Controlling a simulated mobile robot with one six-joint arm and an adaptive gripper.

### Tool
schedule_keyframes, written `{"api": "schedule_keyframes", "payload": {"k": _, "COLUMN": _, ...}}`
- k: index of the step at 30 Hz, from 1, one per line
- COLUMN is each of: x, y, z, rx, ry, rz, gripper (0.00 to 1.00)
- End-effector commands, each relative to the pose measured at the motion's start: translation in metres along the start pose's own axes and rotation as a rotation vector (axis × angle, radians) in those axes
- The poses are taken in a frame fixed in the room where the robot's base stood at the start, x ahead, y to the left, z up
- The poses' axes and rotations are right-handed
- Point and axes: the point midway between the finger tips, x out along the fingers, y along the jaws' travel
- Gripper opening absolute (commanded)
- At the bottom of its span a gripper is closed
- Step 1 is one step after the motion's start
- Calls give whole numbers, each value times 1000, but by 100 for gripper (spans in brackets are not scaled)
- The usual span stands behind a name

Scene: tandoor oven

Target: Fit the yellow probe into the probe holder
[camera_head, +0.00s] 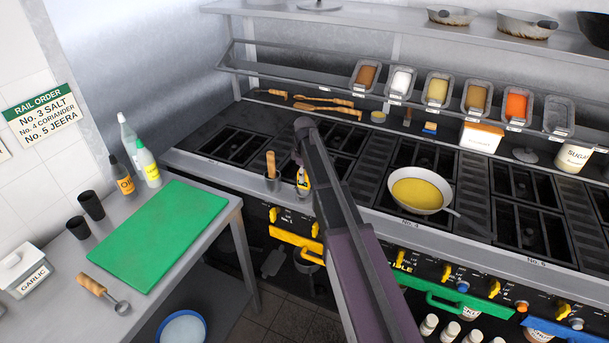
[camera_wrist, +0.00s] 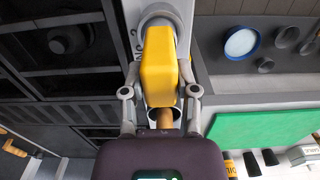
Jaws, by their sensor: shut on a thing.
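My gripper (camera_wrist: 160,76) is shut on the yellow probe (camera_wrist: 158,58), with one finger on each side of its yellow body. In the head view, the probe (camera_head: 304,181) shows as a small yellow patch below the end of my arm, at the cooker's front edge. A round grey metal rim (camera_wrist: 158,17), which looks like the probe holder, is just beyond the probe in the wrist view. The probe's far end overlaps this rim; I cannot tell whether it is inside. My arm hides part of this area in the head view.
A steel cup (camera_head: 272,184) with a wooden-handled tool (camera_head: 270,163) stands left of the probe, close to my gripper. Burners and a pan (camera_head: 421,191) lie to the right. A green board (camera_head: 160,235) lies on the left table. Yellow handles (camera_head: 296,241) stick out below.

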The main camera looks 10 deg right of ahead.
Motion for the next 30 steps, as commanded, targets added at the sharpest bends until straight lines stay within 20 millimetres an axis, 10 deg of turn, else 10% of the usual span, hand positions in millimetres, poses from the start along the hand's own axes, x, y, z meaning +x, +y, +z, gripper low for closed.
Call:
{"api": "schedule_keyframes", "payload": {"k": 24, "x": 15, "y": 0, "z": 0, "rx": 0, "ry": 0, "rz": 0, "gripper": 0}}
{"api": "schedule_keyframes", "payload": {"k": 25, "x": 15, "y": 0, "z": 0, "rx": 0, "ry": 0, "rz": 0, "gripper": 45}}
{"api": "schedule_keyframes", "payload": {"k": 30, "x": 14, "y": 0, "z": 0, "rx": 0, "ry": 0, "rz": 0, "gripper": 79}}
